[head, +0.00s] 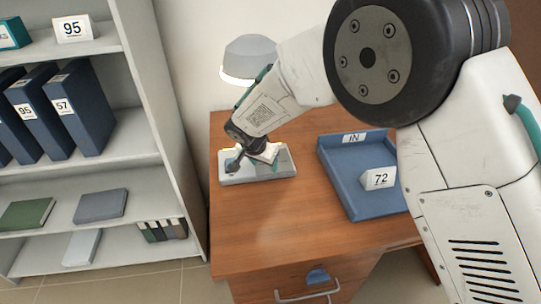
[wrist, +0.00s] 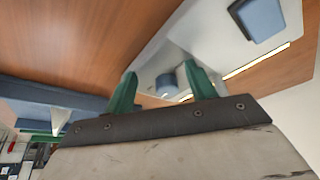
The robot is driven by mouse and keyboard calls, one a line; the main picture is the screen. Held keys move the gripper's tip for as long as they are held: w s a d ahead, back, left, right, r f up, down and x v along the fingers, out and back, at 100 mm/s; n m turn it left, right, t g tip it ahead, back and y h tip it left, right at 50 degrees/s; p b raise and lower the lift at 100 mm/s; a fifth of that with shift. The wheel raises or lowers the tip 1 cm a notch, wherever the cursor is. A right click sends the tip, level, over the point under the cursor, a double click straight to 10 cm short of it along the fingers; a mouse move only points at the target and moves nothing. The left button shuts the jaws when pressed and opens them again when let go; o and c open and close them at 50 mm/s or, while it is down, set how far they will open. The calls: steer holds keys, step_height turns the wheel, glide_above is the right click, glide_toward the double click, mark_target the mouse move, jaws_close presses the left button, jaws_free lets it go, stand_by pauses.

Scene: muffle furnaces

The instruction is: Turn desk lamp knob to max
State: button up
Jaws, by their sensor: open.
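The desk lamp has a grey shade (head: 250,58) near the wall, lit along its lower rim. Its pale base (head: 284,164) lies on the wooden desk. My gripper (head: 240,163) is low over the left part of the base and hides some of it. In the wrist view, my gripper's green fingers (wrist: 160,72) are apart, with the pale base (wrist: 225,50) beyond them. A small blue-grey piece (wrist: 165,82), perhaps the knob, shows between the fingers; I cannot tell whether they touch it. A larger blue-grey block (wrist: 262,18) shows at the upper right of the base.
A blue tray (head: 340,188) marked IN, with a 72 card (head: 380,178), stands right of the lamp base. A grey shelf unit (head: 150,120) with blue binders (head: 82,110) stands left of the desk (head: 265,225). The desk's front part is clear.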

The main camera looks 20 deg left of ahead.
steer(key=s, duration=0.4)
steer(key=s+a, duration=0.1)
steer(key=s, duration=0.1)
steer(key=shift+s, duration=0.4)
